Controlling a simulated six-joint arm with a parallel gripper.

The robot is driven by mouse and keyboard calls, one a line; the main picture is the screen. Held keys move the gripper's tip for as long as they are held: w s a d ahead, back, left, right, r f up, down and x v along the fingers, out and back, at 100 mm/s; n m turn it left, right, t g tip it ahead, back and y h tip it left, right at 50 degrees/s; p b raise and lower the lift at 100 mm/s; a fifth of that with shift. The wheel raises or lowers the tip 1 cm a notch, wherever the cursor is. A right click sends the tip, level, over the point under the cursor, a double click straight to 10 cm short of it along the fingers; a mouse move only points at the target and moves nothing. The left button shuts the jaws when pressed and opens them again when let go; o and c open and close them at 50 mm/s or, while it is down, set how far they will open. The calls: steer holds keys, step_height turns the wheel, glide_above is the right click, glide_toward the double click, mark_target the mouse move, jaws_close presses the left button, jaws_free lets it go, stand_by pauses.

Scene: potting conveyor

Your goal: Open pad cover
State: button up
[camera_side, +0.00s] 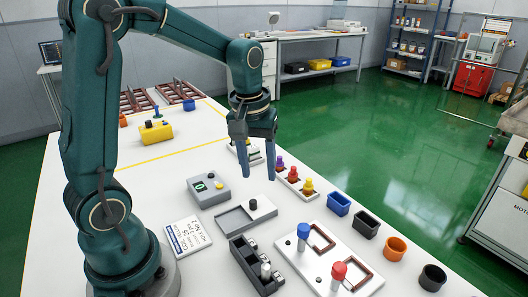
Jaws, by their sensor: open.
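The pad unit is a shallow grey tray (234,222) on the white table. A flat grey plate with a black knob (253,204), which looks like its cover, lies at the tray's right end. A recess shows left of the plate; I cannot tell how far the plate covers the pad. My gripper (257,178) points down with its two fingers apart and nothing between them. It appears above and behind the knob, not touching it.
A grey box with a display (208,189) stands behind the tray. A dark holder (250,265) is in front. Coloured knobs (294,174) stand on a strip to the right. A white plate with blue and red handles (325,262) and several small bins (367,223) lie further right.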

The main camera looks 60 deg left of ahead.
steer(key=g, duration=0.1)
glide_above(253, 201)
steer(key=shift+n, duration=0.4)
step_height(253, 201, down, 4)
steer(key=shift+f, duration=2.35)
jaws_close()
